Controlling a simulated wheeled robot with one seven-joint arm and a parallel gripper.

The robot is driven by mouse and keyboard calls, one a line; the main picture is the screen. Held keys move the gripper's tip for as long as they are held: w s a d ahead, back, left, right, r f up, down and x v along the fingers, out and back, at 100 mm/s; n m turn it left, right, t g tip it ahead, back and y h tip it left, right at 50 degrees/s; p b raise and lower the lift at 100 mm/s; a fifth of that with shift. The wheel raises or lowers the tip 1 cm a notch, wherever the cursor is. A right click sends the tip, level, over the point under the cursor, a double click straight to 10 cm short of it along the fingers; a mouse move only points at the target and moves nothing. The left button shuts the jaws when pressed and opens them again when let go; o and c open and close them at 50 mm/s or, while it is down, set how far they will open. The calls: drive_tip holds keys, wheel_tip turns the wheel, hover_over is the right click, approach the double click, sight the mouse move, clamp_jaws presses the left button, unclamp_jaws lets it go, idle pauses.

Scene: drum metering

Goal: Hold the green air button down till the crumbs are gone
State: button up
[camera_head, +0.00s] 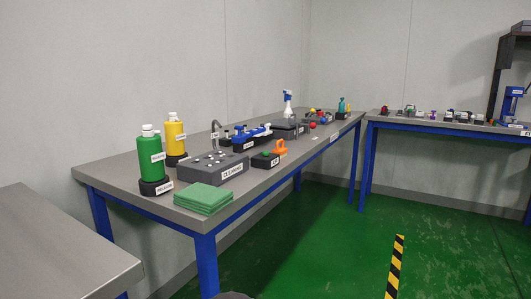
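A small dark box (265,161) with a green button (266,154) on top stands near the front edge of the long grey table. Its white label is too small to read. To its left is a wide dark grey block (205,171) labelled "CLEANING". Several small pale spots or bits lie on its top; I cannot tell whether they are crumbs. An orange loop-shaped piece (279,148) stands just right of the button box. My gripper is not in view, and nothing is seen touching the button.
Folded green cloths (204,198) lie at the near corner of the table (125,172). Green (151,158) and yellow (175,138) bottles stand behind. A bare grey table (60,250) is at lower left. Green floor (310,240) is open in front, with a striped strip (394,268).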

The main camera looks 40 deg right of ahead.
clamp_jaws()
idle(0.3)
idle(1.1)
